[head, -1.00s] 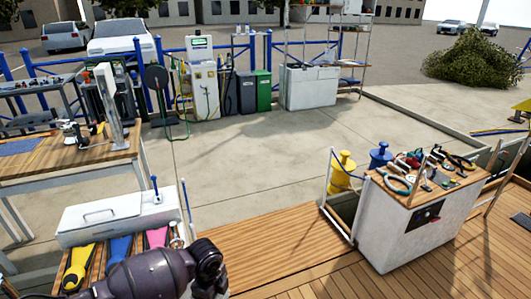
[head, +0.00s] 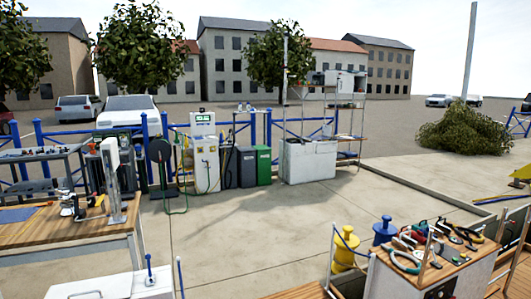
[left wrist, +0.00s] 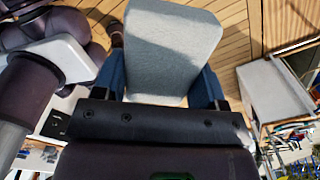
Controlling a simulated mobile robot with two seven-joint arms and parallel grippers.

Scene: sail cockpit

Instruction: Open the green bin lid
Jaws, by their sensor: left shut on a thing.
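The green bin (head: 264,168) stands upright on the far side of the paved yard in the head view. Its lid (head: 262,149) looks closed, though it is small at this distance. My left gripper (left wrist: 161,72) shows in the left wrist view, shut on a pale grey block (left wrist: 173,38) with rounded edges. The block sits between its two bluish fingers, above a planked deck, far from the bin. I cannot tell what the block is. My right gripper is in neither view.
A dark grey bin (head: 246,168) stands just left of the green one. A white pump (head: 205,152) and a white cabinet (head: 308,160) flank the bins. A wooden workbench (head: 85,238) is at left, a tool-topped box (head: 440,270) at right. Open paving (head: 265,220) lies between.

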